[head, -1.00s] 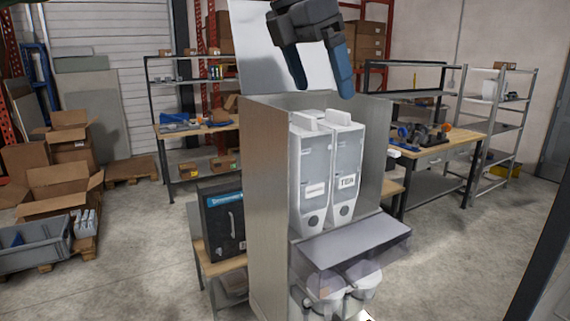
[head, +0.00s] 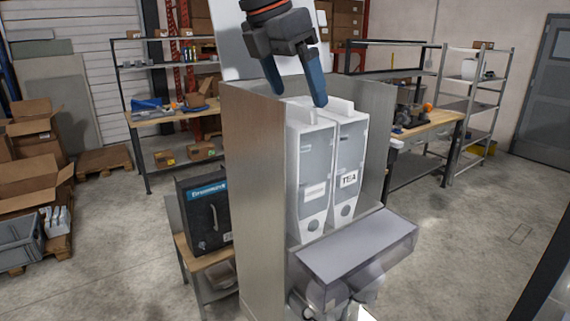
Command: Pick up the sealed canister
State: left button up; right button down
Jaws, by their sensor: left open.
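Two tall, pale canisters stand upright side by side in an open-topped cabinet (head: 252,190). The right canister (head: 349,150) has a label reading TEA. The left canister (head: 315,165) has a label too small to read. Each has a raised white grip on top and a round dark spot low on its front. I cannot tell which one is sealed. My left gripper (head: 299,98) is open, pointing down, with its blue fingers just above or around the top of the left canister; contact cannot be told. My right gripper is not in view.
A translucent shelf cover (head: 355,247) juts out below the canisters, with blurred round containers under it. A black case (head: 205,212) stands on a low bench at the left. Cabinet walls enclose the canisters at the sides and back. Workbenches and shelves stand behind.

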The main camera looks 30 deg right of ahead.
aim_at(298, 105)
pick_arm(q)
jog(key=shift+w+d+f, duration=0.15)
jog(key=shift+w+f, duration=0.05)
jog(key=shift+f, duration=0.4)
jog(key=shift+w+d+f, duration=0.1)
jog(key=shift+w+f, duration=0.05)
jog(key=shift+f, duration=0.4)
jog(key=shift+s+d+f, duration=0.2)
jog(key=shift+s+f, duration=0.1)
jog(key=shift+w, duration=0.15)
jog(key=c, duration=1.3)
grip_shut()
